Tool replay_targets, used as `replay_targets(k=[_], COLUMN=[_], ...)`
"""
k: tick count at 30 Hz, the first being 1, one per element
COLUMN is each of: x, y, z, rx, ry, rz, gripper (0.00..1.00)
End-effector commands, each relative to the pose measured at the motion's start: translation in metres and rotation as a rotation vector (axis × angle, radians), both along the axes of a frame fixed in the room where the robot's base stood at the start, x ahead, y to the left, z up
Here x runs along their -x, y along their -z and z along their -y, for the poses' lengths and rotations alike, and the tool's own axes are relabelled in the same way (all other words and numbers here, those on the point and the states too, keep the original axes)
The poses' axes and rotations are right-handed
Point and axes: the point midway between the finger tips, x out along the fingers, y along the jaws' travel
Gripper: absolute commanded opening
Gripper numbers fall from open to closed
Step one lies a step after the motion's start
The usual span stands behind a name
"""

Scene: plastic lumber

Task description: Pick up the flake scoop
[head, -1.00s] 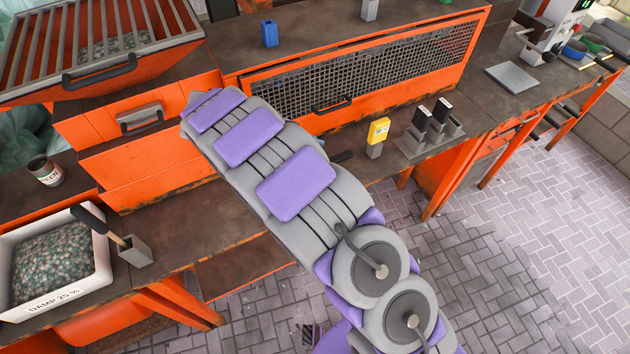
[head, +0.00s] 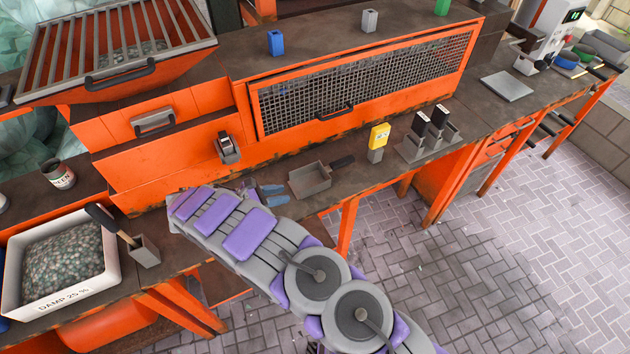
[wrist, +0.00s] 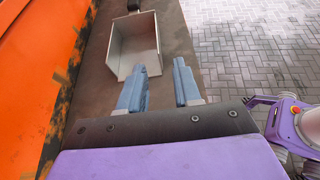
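The flake scoop, a grey open-topped metal pan (head: 309,181) with a dark handle (head: 343,162), lies on the brown workbench below the mesh panel. In the wrist view the scoop (wrist: 136,50) lies just beyond my fingers, its handle pointing away from me. My gripper (head: 262,191) is low over the bench, to the left of the scoop in the head view. In the wrist view my gripper (wrist: 159,66) has its two blue fingers apart with nothing between them. The left fingertip looks close to the pan's near edge; I cannot tell whether they touch.
A yellow-topped block (head: 379,137) and a rack with black-topped items (head: 426,135) stand right of the scoop. An orange front wall (head: 170,170) rises behind the bench. A white tub of flakes (head: 64,262) and a grey holder (head: 145,251) are at left.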

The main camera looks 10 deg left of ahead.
Motion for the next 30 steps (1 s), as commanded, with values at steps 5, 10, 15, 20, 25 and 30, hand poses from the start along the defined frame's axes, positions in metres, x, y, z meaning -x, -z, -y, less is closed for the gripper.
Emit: replay_targets(k=[5,10,15,20,25,30], x=[-0.018,-0.033,-0.042,-0.047,-0.059,-0.07], y=[0.016,0.028,0.033,0.035,0.041,0.047], z=[0.024,0.047,0.061,0.068,0.084,0.099], rx=[0.001,0.002,0.001,-0.001,-0.003,-0.001], ry=[0.0,-0.001,-0.001,0.0,0.001,0.0], rz=[0.001,-0.002,0.001,0.002,0.0,0.001], gripper=[0.33,0.33,0.33,0.33,0.33,0.33])
